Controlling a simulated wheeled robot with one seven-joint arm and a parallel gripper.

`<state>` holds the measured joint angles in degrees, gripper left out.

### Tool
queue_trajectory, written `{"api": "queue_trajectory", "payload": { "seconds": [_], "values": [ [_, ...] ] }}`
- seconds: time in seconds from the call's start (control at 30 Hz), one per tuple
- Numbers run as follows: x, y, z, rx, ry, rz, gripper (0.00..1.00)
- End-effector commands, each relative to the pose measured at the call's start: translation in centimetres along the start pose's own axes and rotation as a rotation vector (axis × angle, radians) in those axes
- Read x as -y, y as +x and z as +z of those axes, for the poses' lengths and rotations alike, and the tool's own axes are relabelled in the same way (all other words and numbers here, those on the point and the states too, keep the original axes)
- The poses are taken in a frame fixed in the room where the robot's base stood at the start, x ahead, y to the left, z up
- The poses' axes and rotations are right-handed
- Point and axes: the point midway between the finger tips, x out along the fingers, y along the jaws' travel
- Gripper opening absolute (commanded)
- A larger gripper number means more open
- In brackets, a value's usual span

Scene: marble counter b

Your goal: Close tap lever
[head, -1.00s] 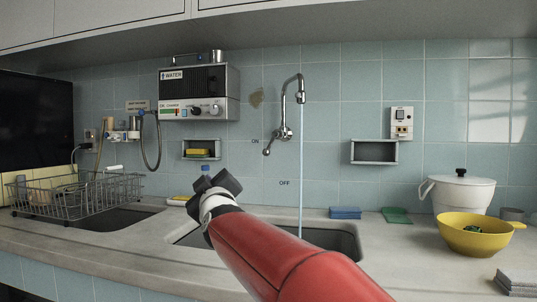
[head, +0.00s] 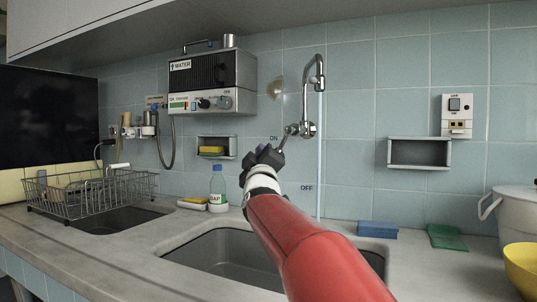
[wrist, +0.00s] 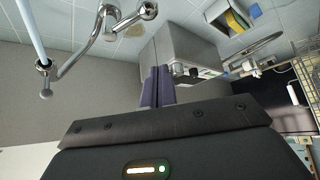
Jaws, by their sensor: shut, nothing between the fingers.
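The chrome wall tap (head: 309,129) has a curved spout, and a thin stream of water (head: 319,170) runs down from it. Its lever (head: 283,141) points down and left, beside the ON label (head: 273,138); the OFF label (head: 306,187) is lower. My gripper (head: 264,152) is shut and empty, just left of and below the lever in the head view. In the wrist view the closed fingers (wrist: 157,86) are apart from the tap (wrist: 107,12), whose lever (wrist: 146,11) shows at the top.
The sink basin (head: 228,247) lies below. A soap bottle (head: 217,187) stands at its back left, and a dish rack (head: 85,190) stands farther left. A heater box (head: 212,84) and a small niche (head: 216,147) are on the wall left of the tap.

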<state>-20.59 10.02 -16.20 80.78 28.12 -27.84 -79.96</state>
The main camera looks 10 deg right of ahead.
Motion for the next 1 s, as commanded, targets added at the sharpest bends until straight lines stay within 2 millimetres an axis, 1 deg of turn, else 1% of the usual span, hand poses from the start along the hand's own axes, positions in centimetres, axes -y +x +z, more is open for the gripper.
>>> {"api": "queue_trajectory", "payload": {
  "seconds": [0.03, 0.1, 0.3, 0.4, 0.43, 0.5, 0.63, 0.8, 1.0],
  "values": [
    [-0.1, 1.2, -0.1, 0.001, -0.003, 0.002, 0.0],
    [-0.1, 2.7, 0.0, 0.002, -0.003, 0.001, 0.0],
    [-0.2, 6.4, -0.1, 0.001, -0.003, 0.001, 0.0],
    [-0.1, 7.9, 0.0, 0.002, -0.002, 0.0, 0.0],
    [0.1, 7.4, 0.9, 0.004, -0.002, 0.001, 0.0],
    [0.1, 6.8, 2.1, 0.004, -0.002, 0.001, 0.0],
    [0.0, 6.4, 3.3, 0.003, -0.001, 0.001, 0.0],
    [0.0, 6.1, 3.9, 0.001, 0.0, -0.001, 0.0],
    [0.0, 6.1, 3.9, 0.001, 0.0, -0.001, 0.0]
  ]
}}
